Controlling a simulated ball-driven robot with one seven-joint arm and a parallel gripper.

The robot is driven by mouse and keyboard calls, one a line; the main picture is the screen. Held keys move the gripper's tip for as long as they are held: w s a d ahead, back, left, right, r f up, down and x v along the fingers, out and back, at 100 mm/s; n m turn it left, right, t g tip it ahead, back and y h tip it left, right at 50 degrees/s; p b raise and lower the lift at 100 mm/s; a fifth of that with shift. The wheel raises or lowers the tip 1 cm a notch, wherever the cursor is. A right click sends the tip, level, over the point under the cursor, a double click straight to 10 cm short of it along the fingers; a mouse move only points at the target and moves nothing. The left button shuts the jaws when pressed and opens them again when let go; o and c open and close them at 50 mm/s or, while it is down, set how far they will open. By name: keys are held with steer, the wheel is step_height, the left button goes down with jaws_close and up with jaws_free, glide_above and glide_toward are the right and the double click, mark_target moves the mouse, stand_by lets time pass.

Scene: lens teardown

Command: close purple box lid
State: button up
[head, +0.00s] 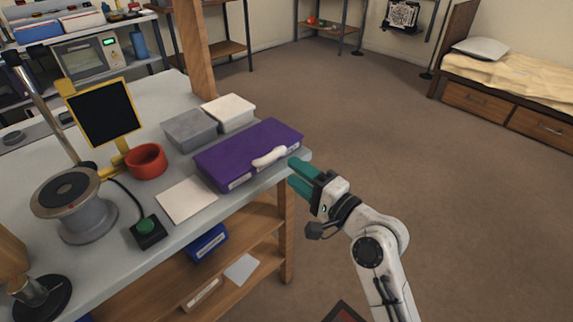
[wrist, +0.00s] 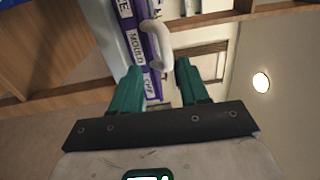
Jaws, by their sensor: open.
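The purple box (head: 240,150) lies near the right corner of the grey workbench, its flat purple lid facing up. The lid looks down over the box, but I cannot tell whether it is fully shut. A white handle (head: 270,156) sits at its front edge. My gripper (head: 293,175) is open and empty just right of the box, off the bench corner, with its green fingers towards the handle. In the wrist view the purple box (wrist: 150,72) and white handle (wrist: 157,42) are ahead of my open fingers (wrist: 158,68). I see no contact.
Grey (head: 189,130) and white (head: 229,112) containers stand behind the box. A white sheet (head: 187,199), red bowl (head: 146,161) and green button (head: 147,227) are left of it. Wooden shelves (head: 240,250) are under the workbench (head: 110,230). The floor to the right is clear.

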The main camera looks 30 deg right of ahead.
steer(key=shift+v, duration=2.8)
steer(key=s+f+n+g+h, duration=0.4)
steer(key=s+f+n+g, duration=0.7)
steer(key=s+f, duration=0.7)
steer(key=s+d+f+n+g+h+p, duration=0.1)
steer(key=s+d+f+n+g+h, duration=0.15)
steer(key=s+g, duration=0.55)
step_height(320, 180, up, 13)
steer(key=s+t+p, duration=0.1)
steer(key=t+p, duration=0.1)
steer(key=p, duration=1.2)
steer(key=shift+a, duration=0.2)
steer(key=shift+s+n+y, duration=0.1)
steer(key=shift+n+y, duration=0.15)
